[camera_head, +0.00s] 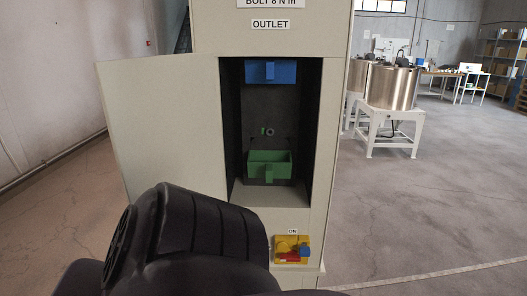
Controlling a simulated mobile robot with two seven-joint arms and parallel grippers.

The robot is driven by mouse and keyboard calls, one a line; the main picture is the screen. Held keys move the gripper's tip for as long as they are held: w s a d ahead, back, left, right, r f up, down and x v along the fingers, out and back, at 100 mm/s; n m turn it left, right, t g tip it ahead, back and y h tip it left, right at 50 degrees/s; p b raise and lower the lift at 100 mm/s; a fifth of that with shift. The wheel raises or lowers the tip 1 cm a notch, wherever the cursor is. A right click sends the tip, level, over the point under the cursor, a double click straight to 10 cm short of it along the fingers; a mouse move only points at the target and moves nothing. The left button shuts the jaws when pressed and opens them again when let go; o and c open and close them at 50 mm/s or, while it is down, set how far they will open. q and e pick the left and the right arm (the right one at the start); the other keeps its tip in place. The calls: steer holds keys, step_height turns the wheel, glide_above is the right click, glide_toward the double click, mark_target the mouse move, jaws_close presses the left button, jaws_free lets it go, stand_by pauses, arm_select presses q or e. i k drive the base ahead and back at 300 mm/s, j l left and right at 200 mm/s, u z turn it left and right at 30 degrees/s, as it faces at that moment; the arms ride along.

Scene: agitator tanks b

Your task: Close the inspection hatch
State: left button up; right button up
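The inspection hatch (165,130) is a pale beige door on the left side of a beige cabinet (270,42). It stands wide open, swung out to the left, with its edge at the cabinet opening. The dark opening (270,105) shows a blue box (270,72) at the top and a green bin (268,166) lower down. No handle shows on the visible face of the hatch. A black link of my own arm covers the lower edge of the hatch and the cabinet's lower left. Neither gripper shows.
A yellow switch with a red and a blue part (292,249) sits below the opening under an "ON" label (292,231). Steel tanks (392,88) on white stands are behind at the right. Grey floor (430,215) is clear to the right, and a pale wall (60,70) is at the left.

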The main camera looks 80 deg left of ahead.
mark_target(160, 113)
steer(key=k+j+u, duration=0.6)
steer(key=j, duration=0.15)
steer(key=j+u, duration=0.1)
steer(key=j, duration=0.25)
steer(key=k+j+u, duration=0.15)
steer(key=j, duration=0.15)
steer(key=j+u, duration=0.1)
steer(key=j, duration=0.45)
steer(key=i+j+u, duration=0.15)
steer(key=j, duration=0.45)
steer(key=j+z, duration=0.15)
steer(key=z, duration=0.25)
steer(key=k+j+z, duration=0.1)
steer(key=z, duration=0.3)
steer(key=k+j+z, duration=0.1)
steer(key=j+z, duration=0.2)
steer(key=k+j+z, duration=0.25)
steer(key=j, duration=0.2)
steer(key=k+j+z, duration=0.1)
steer(key=j, duration=0.3)
steer(key=k+j+z, duration=0.15)
steer(key=k+j, duration=0.15)
